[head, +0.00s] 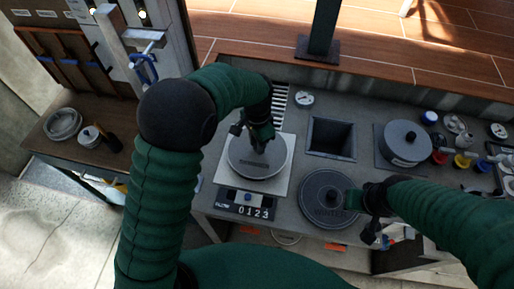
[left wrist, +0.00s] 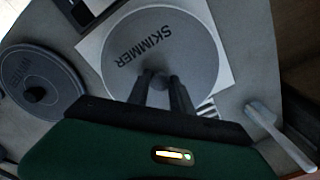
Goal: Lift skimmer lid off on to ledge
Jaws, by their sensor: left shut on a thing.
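The skimmer lid (head: 270,166) is a round grey disc marked SKIMMER, lying level over a white square plate (head: 226,187). It fills the upper middle of the left wrist view (left wrist: 185,48). I cannot tell whether any gap separates lid and plate. My left gripper (head: 259,149) reaches down to the lid's middle. Its two dark fingers (left wrist: 162,88) are shut on the lid's small central knob, which they mostly hide. My right gripper (head: 338,199) is over a second, darker round lid (head: 318,183); its fingers are too unclear to judge.
Small coloured caps (head: 461,162) and fittings crowd the right end. A dark post (head: 322,30) stands behind.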

